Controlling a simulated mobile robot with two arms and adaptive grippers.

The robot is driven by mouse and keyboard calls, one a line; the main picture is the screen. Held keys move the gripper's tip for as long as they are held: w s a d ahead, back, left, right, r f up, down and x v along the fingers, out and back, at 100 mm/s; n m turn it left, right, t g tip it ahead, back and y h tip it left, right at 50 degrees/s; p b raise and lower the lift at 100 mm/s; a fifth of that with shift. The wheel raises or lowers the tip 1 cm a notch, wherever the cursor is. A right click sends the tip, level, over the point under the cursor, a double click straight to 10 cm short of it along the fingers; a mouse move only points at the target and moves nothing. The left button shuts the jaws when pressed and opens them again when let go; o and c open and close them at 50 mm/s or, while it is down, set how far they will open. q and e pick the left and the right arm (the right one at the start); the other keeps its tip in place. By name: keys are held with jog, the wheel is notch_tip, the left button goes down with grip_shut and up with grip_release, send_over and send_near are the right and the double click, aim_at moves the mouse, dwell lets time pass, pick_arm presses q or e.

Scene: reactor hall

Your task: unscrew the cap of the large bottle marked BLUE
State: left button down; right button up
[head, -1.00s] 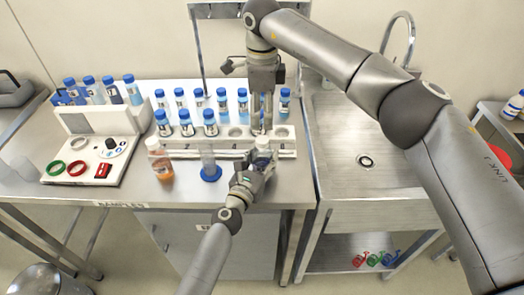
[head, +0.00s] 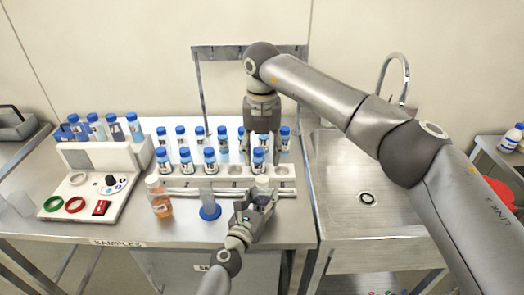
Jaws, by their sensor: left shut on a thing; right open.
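A clear bottle with a white cap (head: 262,181) stands at the front of the sample rack. Its lower part is hidden by my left gripper (head: 258,203), which is shut around it from the front. No marking on it is readable. My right gripper (head: 262,158) points down above and behind this bottle, fingers apart. A blue-capped vial (head: 258,160) shows between or behind those fingers; I cannot tell which. The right gripper appears apart from the white cap.
The white rack (head: 284,172) holds several blue-capped vials. An orange-liquid bottle (head: 160,202) and a blue-based cylinder (head: 209,205) stand left of my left gripper. A control box (head: 95,190) is at the left. A sink (head: 350,165) lies to the right.

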aim_at(262, 178)
jog(key=m, duration=0.8)
jog(key=shift+m, duration=0.3)
jog(key=m, duration=0.9)
jog(key=shift+f, duration=0.35)
notch_tip(262, 178, down, 7)
jog(key=shift+f, duration=0.15)
